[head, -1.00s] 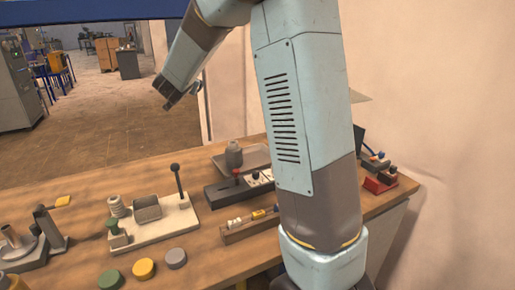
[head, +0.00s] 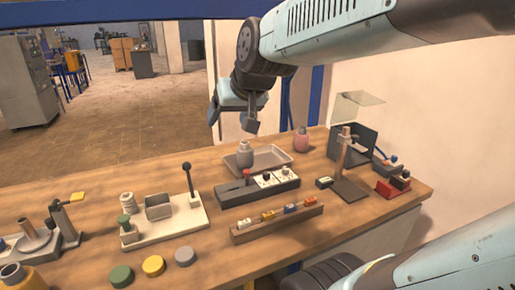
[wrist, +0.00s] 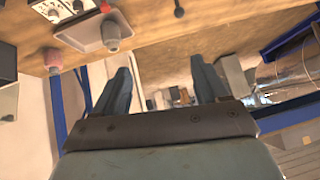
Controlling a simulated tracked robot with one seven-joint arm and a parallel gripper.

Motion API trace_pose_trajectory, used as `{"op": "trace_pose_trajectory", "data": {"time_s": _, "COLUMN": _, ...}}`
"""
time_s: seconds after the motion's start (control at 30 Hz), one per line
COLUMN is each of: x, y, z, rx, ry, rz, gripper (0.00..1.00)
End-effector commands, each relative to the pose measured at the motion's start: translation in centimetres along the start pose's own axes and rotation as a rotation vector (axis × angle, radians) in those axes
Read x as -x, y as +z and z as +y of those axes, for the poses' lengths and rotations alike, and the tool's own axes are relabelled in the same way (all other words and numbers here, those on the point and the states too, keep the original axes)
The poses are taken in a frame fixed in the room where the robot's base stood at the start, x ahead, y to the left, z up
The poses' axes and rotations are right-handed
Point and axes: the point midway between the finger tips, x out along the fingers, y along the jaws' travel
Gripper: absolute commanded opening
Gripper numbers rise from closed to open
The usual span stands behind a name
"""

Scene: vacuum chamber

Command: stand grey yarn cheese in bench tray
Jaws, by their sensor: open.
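The grey yarn cheese (head: 245,157), a rounded grey body with a narrower top, stands upright at the left end of the shallow grey bench tray (head: 277,161). Its base looks to be within the tray rim, but its exact contact is hard to tell. In the wrist view the cheese (wrist: 111,34) shows at a corner of the tray (wrist: 84,36). My gripper (head: 232,116) is open and empty, above and beyond the cheese, clear of it. In the wrist view its fingers (wrist: 162,85) are spread with nothing between them.
A pink rounded piece (head: 301,141) stands right of the tray. A dark switch box (head: 256,189) and a wooden rack (head: 277,221) sit in front. A stand (head: 347,165) is at the right. A white fixture board (head: 165,222) is at the left. Front bench wood is partly free.

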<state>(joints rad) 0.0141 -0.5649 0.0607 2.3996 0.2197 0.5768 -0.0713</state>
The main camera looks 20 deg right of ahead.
Motion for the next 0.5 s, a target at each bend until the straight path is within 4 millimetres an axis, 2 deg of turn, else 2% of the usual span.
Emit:
{"op": "trace_pose_trajectory", "data": {"time_s": 0.03, "x": 1.1, "y": 2.1, "z": 0.6, "rx": 0.013, "ry": 0.018, "rz": -0.038, "gripper": 0.73}}
{"op": "trace_pose_trajectory", "data": {"time_s": 0.1, "x": 2.2, "y": 4.7, "z": 1.5, "rx": 0.027, "ry": 0.046, "rz": -0.097, "gripper": 0.73}}
{"op": "trace_pose_trajectory", "data": {"time_s": 0.2, "x": 3.5, "y": 7.8, "z": 2.7, "rx": 0.040, "ry": 0.083, "rz": -0.166, "gripper": 0.73}}
{"op": "trace_pose_trajectory", "data": {"time_s": 0.33, "x": 4.7, "y": 10.1, "z": 4.2, "rx": 0.047, "ry": 0.116, "rz": -0.220, "gripper": 0.73}}
{"op": "trace_pose_trajectory", "data": {"time_s": 0.5, "x": 5.0, "y": 11.0, "z": 4.7, "rx": 0.049, "ry": 0.129, "rz": -0.241, "gripper": 0.73}}
